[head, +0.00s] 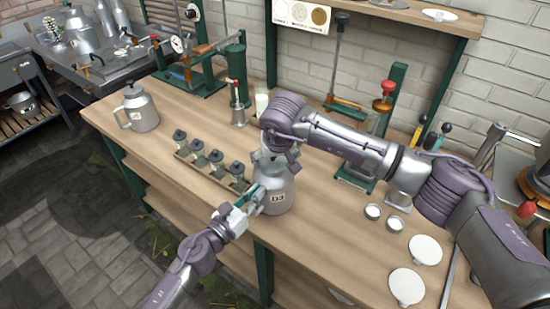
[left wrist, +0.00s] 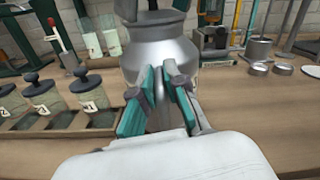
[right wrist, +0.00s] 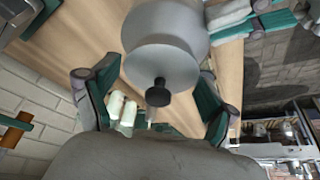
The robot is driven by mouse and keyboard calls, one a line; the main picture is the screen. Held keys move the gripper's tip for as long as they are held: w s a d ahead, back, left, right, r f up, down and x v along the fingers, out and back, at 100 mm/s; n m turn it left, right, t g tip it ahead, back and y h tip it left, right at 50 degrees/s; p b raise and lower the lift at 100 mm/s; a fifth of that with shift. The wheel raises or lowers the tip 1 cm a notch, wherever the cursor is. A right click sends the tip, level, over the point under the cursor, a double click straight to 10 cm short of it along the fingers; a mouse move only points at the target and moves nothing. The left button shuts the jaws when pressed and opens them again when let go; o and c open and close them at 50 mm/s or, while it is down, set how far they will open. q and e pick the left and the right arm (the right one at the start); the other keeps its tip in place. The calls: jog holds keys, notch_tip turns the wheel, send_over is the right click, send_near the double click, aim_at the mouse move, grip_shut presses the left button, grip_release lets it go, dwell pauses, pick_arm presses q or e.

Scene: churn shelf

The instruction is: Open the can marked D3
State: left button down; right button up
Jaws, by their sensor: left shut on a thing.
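The grey metal can marked D3 (head: 279,197) stands upright on the workbench, its label facing the front. My left gripper (head: 258,198) is shut on the can's near side, with its teal fingers against the lower body in the left wrist view (left wrist: 160,88). In the right wrist view the can's round lid (right wrist: 160,66) has a black knob (right wrist: 156,98). The right fingers (right wrist: 155,95) are spread apart on either side of it, apparently touching nothing.
A wooden rack (head: 240,186) of several small black-capped jars stands left of the can. A larger jug (head: 139,108) is farther left. Small tins (head: 373,211) and white discs (head: 426,249) lie to the right. Presses line the back wall. The bench's front edge is close to the can.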

pick_arm(q)
jog(key=shift+a+f, duration=0.1)
jog(key=shift+f, duration=0.05)
pick_arm(e)
jog(key=c, duration=0.7)
jog(key=shift+d+r, duration=0.1)
jog(key=shift+r, duration=0.1)
jog(key=shift+c, duration=0.7)
pick_arm(q)
jog(key=shift+s, duration=0.1)
pick_arm(e)
jog(key=shift+d+r, duration=0.1)
jog(key=shift+r, duration=0.2)
grip_shut()
jog(key=shift+r, duration=0.3)
jog(key=shift+f, duration=0.1)
jog(key=shift+r, duration=0.3)
jog(key=shift+r, duration=0.95)
